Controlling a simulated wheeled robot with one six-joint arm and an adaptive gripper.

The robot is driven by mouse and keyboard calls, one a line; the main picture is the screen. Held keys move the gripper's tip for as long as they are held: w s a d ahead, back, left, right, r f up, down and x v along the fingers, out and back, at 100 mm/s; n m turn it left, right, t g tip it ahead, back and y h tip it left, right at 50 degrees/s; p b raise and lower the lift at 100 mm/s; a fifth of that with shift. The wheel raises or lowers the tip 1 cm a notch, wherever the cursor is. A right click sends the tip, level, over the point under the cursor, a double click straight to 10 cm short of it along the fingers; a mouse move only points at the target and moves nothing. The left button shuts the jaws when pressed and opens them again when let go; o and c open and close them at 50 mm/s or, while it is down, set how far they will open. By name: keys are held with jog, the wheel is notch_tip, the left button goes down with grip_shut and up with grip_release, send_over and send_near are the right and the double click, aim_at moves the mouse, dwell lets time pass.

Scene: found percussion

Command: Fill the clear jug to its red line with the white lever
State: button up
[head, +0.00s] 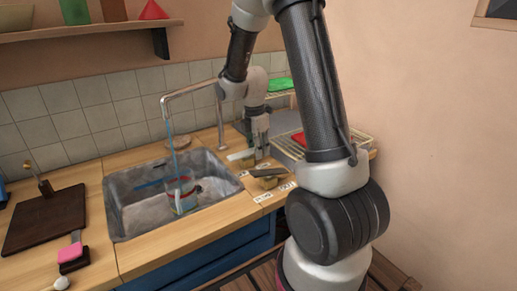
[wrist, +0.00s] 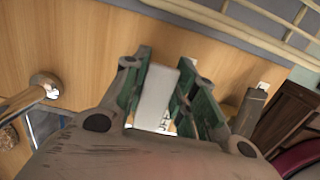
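The clear jug (head: 184,196) stands upright in the sink under the tap. A blue stream of water (head: 170,135) falls from the spout into it. A red band shows near its upper part; the water level against it is too small to tell. The white lever (head: 241,155) is on the counter right of the sink. My gripper (head: 262,148) is at its right end. In the wrist view, the white lever (wrist: 157,96) lies between the green-padded fingers of my gripper (wrist: 165,85), both seeming to touch its sides.
A dark lever (head: 268,171) lies close in front of the white one, with small labels before them. The metal tap (head: 193,88) arches over the sink (head: 122,205). A wire rack (head: 292,147) stands right of my gripper. A dark board (head: 45,220) lies left of the sink.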

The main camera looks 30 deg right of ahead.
jog(key=o, duration=0.4)
jog(key=r, duration=0.8)
jog(key=a+r, duration=0.1)
jog(key=r, duration=0.3)
jog(key=shift+a, duration=0.1)
